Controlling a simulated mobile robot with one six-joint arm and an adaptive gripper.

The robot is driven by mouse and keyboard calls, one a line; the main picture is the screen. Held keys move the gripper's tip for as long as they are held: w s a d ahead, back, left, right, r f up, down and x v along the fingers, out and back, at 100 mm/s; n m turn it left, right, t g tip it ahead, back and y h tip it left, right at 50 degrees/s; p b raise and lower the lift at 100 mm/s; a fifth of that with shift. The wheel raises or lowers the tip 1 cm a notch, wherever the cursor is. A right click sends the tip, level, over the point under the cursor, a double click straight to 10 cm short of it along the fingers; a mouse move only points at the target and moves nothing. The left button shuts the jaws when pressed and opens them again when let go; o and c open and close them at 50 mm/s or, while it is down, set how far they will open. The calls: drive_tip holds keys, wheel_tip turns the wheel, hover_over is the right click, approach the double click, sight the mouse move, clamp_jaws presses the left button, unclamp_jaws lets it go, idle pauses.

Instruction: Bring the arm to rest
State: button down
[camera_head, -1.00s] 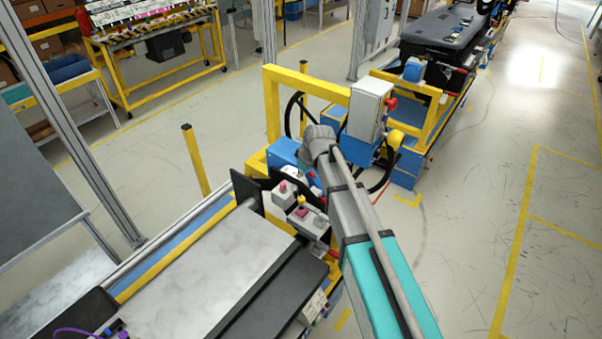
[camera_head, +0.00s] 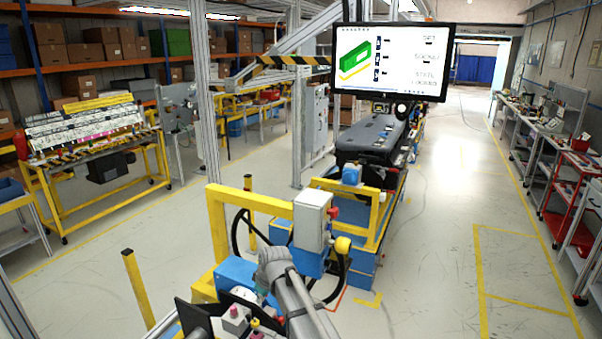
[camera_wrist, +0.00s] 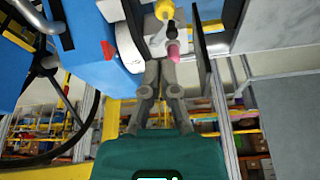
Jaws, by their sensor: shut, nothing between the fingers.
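My arm (camera_head: 297,300) rises from the bottom of the head view, and its far grey joint (camera_head: 273,262) is beside a blue machine part. My gripper is hidden in the head view. In the wrist view my gripper (camera_wrist: 160,70) is shut, with its two grey fingers together and nothing between them. A pink button (camera_wrist: 173,53) and a yellow knob (camera_wrist: 164,10) show just beyond the fingertips. I cannot tell whether the fingers touch anything.
A yellow frame (camera_head: 217,235) with a grey box (camera_head: 312,219) stands close behind my arm. A yellow post (camera_head: 137,287) is to the left. A monitor (camera_head: 393,60) hangs above the line. The floor at the right (camera_head: 430,250) is clear.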

drive_tip(key=s+d+f+m+h+b, duration=0.1)
drive_tip(key=s+d+f+m+b, duration=0.2)
drive_tip(key=d, duration=0.7)
drive_tip(key=s+d+f+m+g+h+b, duration=0.1)
drive_tip(key=s+d+f+m+b, duration=0.3)
drive_tip(key=s+d, duration=0.4)
drive_tip(key=s+d+f+m+g+h+b, duration=0.1)
drive_tip(key=s+d+f+m+b, duration=0.3)
drive_tip(key=d, duration=0.9)
wheel_tip(320, 180, down, 2)
drive_tip(key=shift+s+f, duration=0.1)
drive_tip(key=shift+s, duration=0.8)
drive_tip(key=c, duration=1.3)
unclamp_jaws()
drive_tip(key=shift+c, duration=0.2)
